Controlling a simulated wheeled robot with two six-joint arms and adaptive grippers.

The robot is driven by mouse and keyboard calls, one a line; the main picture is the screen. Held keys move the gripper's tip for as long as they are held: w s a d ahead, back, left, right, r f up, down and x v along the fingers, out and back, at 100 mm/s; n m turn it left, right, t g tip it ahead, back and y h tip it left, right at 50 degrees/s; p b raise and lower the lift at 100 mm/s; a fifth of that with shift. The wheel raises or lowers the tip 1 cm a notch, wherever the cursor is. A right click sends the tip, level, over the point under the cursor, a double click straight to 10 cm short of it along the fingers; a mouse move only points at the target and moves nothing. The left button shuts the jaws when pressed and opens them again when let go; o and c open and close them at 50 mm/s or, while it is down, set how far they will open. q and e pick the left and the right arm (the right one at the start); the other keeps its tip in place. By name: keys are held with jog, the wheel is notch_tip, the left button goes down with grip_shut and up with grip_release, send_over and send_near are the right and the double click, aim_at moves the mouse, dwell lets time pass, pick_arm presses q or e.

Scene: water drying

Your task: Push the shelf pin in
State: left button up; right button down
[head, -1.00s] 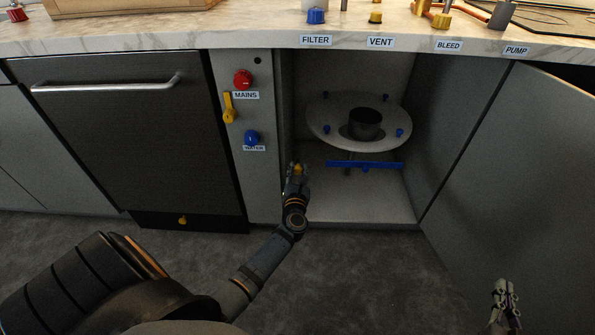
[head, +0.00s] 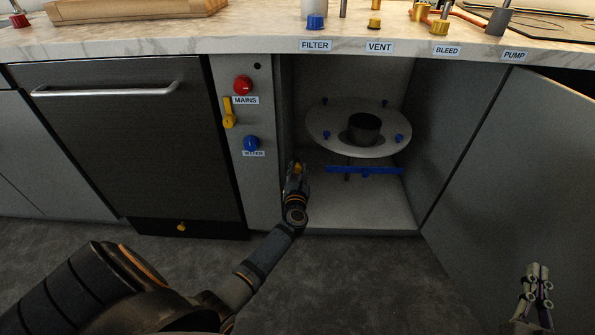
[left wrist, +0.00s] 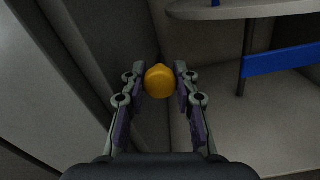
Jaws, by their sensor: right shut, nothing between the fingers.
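A yellow round knob, which looks like the shelf pin head, shows at the inner left side of the open cabinet in the head view (head: 297,168) and in the left wrist view (left wrist: 160,82). My left gripper (head: 296,172) reaches into the cabinet opening. Its two fingertips (left wrist: 160,72) stand one on each side of the knob, very close to it; I cannot tell whether they press on it. The knob hides what lies behind it. My right gripper (head: 538,268) is shut and empty at the lower right, in front of the open door.
A round grey plate (head: 327,118) with blue knobs and a dark cup (head: 364,128) is inside the cabinet, above a blue bar (head: 350,170). The open door (head: 500,170) bounds the right. Red, yellow and blue controls sit on the left panel (head: 265,190).

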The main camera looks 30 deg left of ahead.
pick_arm(q)
jog(key=shift+o, duration=1)
jog(key=shift+w+r, duration=0.1)
jog(key=shift+r, duration=0.05)
jog(key=shift+a, duration=0.1)
jog(key=v, duration=1.2)
